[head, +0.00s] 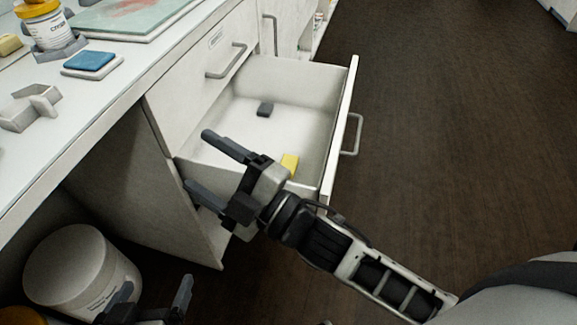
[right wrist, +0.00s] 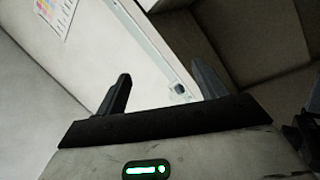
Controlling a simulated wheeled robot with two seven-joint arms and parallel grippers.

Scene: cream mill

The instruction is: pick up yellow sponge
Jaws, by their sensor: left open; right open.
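A small yellow sponge (head: 289,163) lies in the open white drawer (head: 243,112), close to the drawer's near side and partly hidden by my right gripper. My right gripper (head: 199,160) is open and empty, over the drawer's near left corner, with its fingers pointing left, away from the sponge. In the right wrist view its two fingers (right wrist: 162,82) stand apart with nothing between them, and I cannot make out the sponge there. My left gripper (head: 154,288) is open and empty at the bottom edge of the head view, in front of a white tub.
A small dark block (head: 265,109) lies at the back of the drawer. The counter (head: 128,66) holds a blue sponge-like block (head: 90,61), a jar (head: 45,25), a grey holder (head: 30,108) and a pale yellow block (head: 10,45). The white tub (head: 83,272) stands below. The floor at right is clear.

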